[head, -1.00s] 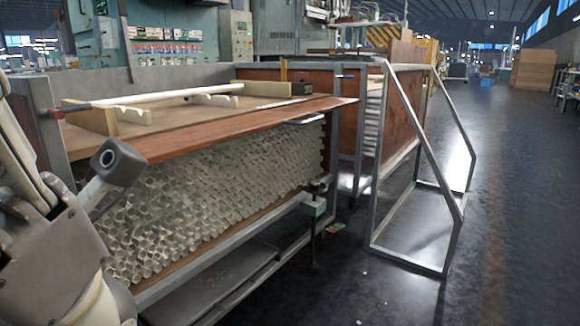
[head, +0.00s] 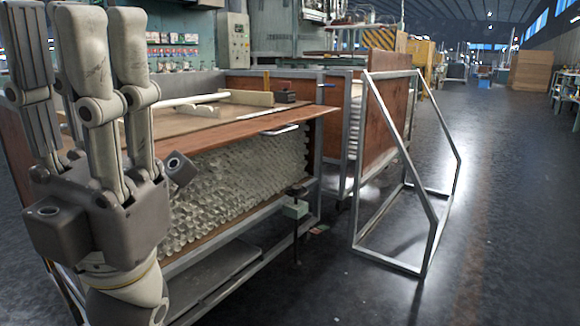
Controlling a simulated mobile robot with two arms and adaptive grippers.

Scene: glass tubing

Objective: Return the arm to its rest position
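My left gripper (head: 85,35) is large in the left foreground of the head view, with its fingers pointing up. The fingers stand apart and nothing shows between them, so it looks open and empty. It hides the left part of the workbench. My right gripper is not in view. Behind the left gripper, a white glass tube (head: 185,101) lies on notched wooden supports (head: 245,98) on the bench top (head: 185,122). The tube's left end is partly hidden by my fingers.
Many stacked tubes (head: 240,172) fill the space under the bench's reddish front board (head: 230,130). A metal frame (head: 428,225) stands on the floor to the right. The floor at the right is open.

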